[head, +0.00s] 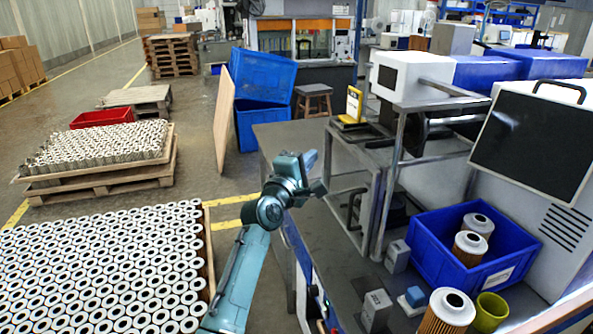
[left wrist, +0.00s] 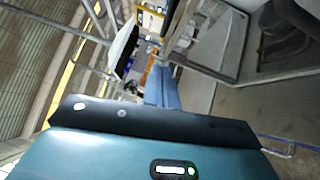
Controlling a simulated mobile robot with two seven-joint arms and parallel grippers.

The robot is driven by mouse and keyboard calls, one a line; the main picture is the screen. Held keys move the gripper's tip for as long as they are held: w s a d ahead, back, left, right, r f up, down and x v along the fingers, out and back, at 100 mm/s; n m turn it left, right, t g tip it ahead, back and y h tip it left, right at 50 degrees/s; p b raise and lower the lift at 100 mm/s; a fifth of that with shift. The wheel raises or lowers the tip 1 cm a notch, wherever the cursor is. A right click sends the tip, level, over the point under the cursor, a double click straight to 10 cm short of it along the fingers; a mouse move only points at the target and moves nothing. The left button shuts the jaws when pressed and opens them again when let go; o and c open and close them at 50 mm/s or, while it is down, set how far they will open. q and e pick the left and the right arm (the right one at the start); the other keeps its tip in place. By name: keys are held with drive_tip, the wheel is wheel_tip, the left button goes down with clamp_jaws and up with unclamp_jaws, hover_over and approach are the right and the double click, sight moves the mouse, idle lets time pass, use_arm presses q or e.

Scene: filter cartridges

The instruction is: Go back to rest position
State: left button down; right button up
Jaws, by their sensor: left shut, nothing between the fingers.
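My left gripper (head: 310,160) is raised at the left end of the grey workbench, with nothing held. In the left wrist view its blue fingers (left wrist: 162,88) are together. Two filter cartridges (head: 478,224) (head: 469,248) with white caps stand in the blue bin (head: 425,240) on the bench at the right. Another cartridge (head: 447,312) stands on the bench in front of the bin, beside a green cup (head: 490,312). All are well apart from my left gripper. My right gripper is not in view.
A metal frame (head: 384,190) stands on the bench right of my left arm. Small grey blocks (head: 397,256) (head: 376,310) and a blue-topped one (head: 414,297) lie nearer. A monitor (head: 533,140) stands behind the bin. Pallets of cartridges (head: 100,270) fill the floor at left.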

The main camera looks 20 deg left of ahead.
use_arm(q)
drive_tip(key=s+f+m+g, duration=0.4)
drive_tip(key=s+f+m, duration=0.5)
drive_tip(key=s+f, duration=0.9)
drive_tip(key=s+d+f+m+g, duration=0.1)
drive_tip(key=s+f+m, duration=0.4)
drive_tip(key=s, duration=0.5)
drive_tip(key=s+d+f+m+g+p, duration=0.1)
drive_tip(key=s+f+m+g, duration=0.2)
drive_tip(key=s+f+m, duration=0.3)
drive_tip(key=s, duration=0.3)
drive_tip(key=shift+s+d+f+y+p, duration=0.2)
drive_tip(key=shift+s+f+y+p, duration=0.1)
drive_tip(key=shift+s, duration=0.05)
